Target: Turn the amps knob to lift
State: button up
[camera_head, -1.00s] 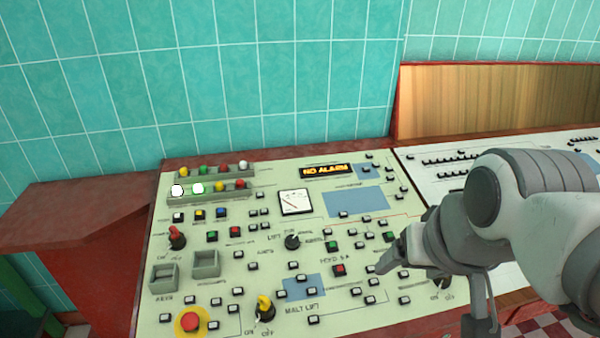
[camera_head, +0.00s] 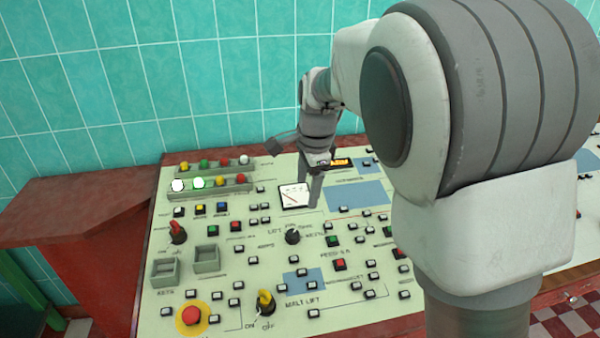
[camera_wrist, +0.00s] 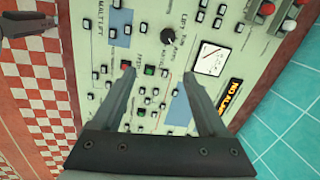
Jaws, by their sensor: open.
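The black knob (camera_head: 292,236) sits on the cream control panel just below the white dial meter, with "LIFT" lettering beside it. I take it for the amps knob. In the wrist view the knob (camera_wrist: 168,37) shows beyond the fingertips, between their lines, with the meter (camera_wrist: 210,60) to its right. My gripper (camera_wrist: 158,62) is open and empty, its fingers spread above the panel. In the head view my gripper (camera_head: 305,180) hangs by the meter (camera_head: 294,196), up the panel from the knob and apart from it. The knob's pointer direction is too small to tell.
A red-handled knob (camera_head: 177,232) and a yellow-handled knob (camera_head: 265,302) stand up from the panel. A red round button (camera_head: 191,315), two grey boxes and many small buttons surround them. The teal tiled wall (camera_head: 240,60) rises behind the panel.

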notch_tip(320, 180, down, 3)
jog(key=w+a+m, duration=0.1)
jog(key=w+a, duration=0.1)
jog(key=a, duration=0.1)
jog(key=b, duration=0.2)
send_near(293, 233)
jog(key=x, duration=0.9)
jog(key=shift+r, duration=0.1)
grip_shut()
